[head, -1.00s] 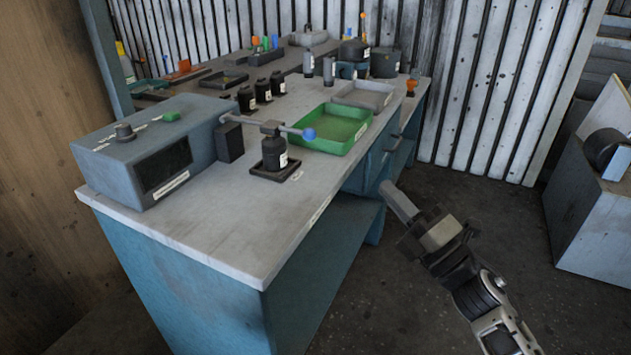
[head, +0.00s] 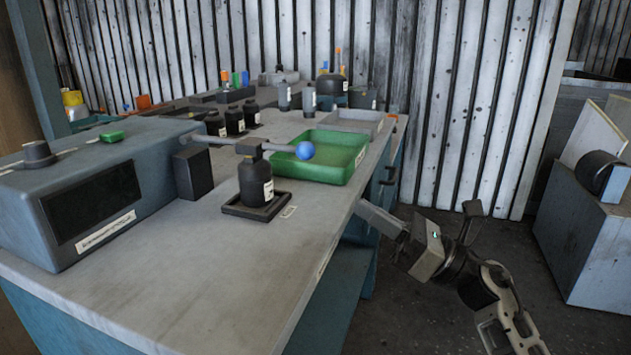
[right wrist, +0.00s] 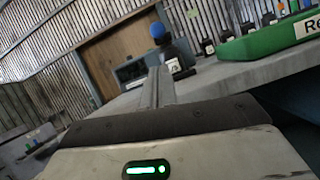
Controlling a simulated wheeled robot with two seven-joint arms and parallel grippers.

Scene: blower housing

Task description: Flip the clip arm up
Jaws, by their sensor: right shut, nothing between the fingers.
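The clip arm (head: 222,142) is a grey bar with a blue ball (head: 305,150) at its right end. It lies roughly level across the top of a black bottle (head: 256,183) that stands on a dark square base (head: 254,207). The bar's left end reaches a dark block (head: 193,173) beside the blue-grey box. My right gripper (head: 362,207) is shut and empty, off the table's right edge and lower right of the ball, touching nothing. In the right wrist view the blue ball (right wrist: 157,31) shows beyond the gripper fingers (right wrist: 158,80). My left gripper is not in view.
A green tray (head: 342,179) stands just behind the ball, with a grey tray (head: 372,117) beyond. The blue-grey box (head: 60,215) fills the table's left. Several black bottles stand farther back. The front tabletop (head: 190,280) is clear.

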